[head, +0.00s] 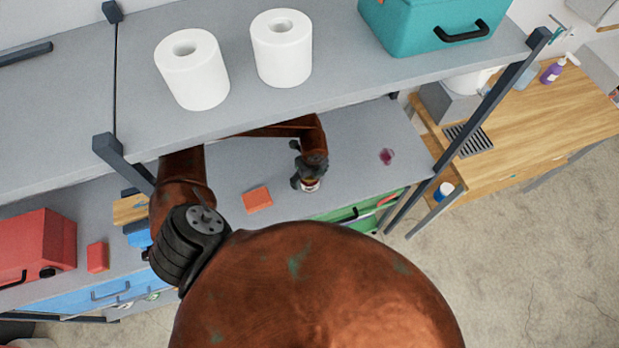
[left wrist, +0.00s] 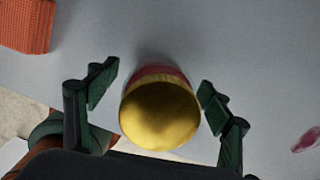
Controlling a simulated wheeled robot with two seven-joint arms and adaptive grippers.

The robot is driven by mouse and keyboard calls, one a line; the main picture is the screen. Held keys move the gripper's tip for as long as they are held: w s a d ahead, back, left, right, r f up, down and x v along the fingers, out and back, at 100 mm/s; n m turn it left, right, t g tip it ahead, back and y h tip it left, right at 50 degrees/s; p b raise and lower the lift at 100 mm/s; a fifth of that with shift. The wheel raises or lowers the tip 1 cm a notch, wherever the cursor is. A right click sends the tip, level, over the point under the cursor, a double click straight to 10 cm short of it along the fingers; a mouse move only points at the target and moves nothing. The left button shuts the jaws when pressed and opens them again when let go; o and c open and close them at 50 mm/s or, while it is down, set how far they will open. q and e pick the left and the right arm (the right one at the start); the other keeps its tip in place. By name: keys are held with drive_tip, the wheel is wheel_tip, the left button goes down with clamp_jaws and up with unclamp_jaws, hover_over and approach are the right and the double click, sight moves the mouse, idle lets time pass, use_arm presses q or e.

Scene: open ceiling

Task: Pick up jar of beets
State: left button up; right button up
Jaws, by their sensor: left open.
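A jar with a gold lid and a dark red body (left wrist: 159,112) stands on the grey shelf between the fingers of my left gripper (left wrist: 158,92) in the left wrist view. The fingers are open, one on each side of the jar, with a visible gap at each side. In the head view my left gripper (head: 310,172) is over the lower shelf near its front edge, and only a small part of the jar (head: 311,185) shows below it. The jar's contents and label cannot be read. My right gripper is not in view.
A red-orange block (head: 257,199) lies left of the jar, and a small purple-red item (head: 387,156) lies to its right. The upper shelf (head: 345,70) overhangs, holding two paper rolls (head: 192,70) and a teal box (head: 425,30). A dark post (head: 470,130) stands at right.

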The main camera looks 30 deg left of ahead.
use_arm(q)
drive_tip(key=c, duration=1.8)
